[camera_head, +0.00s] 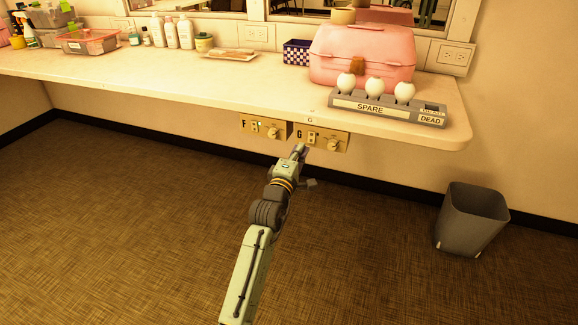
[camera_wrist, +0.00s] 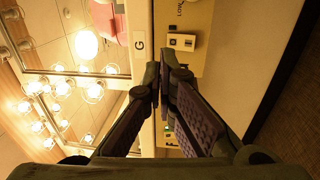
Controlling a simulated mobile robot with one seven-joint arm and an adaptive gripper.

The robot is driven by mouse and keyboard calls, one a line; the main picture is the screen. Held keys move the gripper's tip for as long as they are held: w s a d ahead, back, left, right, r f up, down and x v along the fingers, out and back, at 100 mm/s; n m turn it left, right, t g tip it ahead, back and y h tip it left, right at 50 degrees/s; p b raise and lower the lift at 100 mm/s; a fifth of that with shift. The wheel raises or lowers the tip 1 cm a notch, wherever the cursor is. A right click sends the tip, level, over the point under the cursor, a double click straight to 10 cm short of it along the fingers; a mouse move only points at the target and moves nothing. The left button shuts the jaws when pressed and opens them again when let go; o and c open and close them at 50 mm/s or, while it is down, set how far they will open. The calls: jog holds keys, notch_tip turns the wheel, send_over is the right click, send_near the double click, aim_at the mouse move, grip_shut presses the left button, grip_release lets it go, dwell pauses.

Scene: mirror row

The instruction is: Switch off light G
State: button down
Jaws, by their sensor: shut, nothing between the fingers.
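The brass switch panel G (camera_head: 322,138) is mounted under the counter's front edge, with a rocker switch at its left part and a knob at its right. In the wrist view its pale switch (camera_wrist: 182,41) shows just beyond the fingertips, and the letter label G (camera_wrist: 139,42) sits to its left. My gripper (camera_head: 300,148) is just below and in front of panel G in the head view. In the wrist view the fingers of my gripper (camera_wrist: 164,60) are closed together and empty. Contact with the panel cannot be told. Several bulbs (camera_wrist: 86,44) glow by the mirror.
Panel F (camera_head: 265,127) sits left of panel G. The counter (camera_head: 180,85) above holds a pink case (camera_head: 362,55), a spare-bulb rack (camera_head: 387,108), a tray (camera_head: 231,54) and bottles (camera_head: 170,32). A grey bin (camera_head: 472,218) stands right. The floor in front is clear.

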jog(key=b+v, duration=0.1)
jog(key=v, duration=0.5)
jog(key=shift+r, duration=0.6)
jog(key=shift+s, duration=0.1)
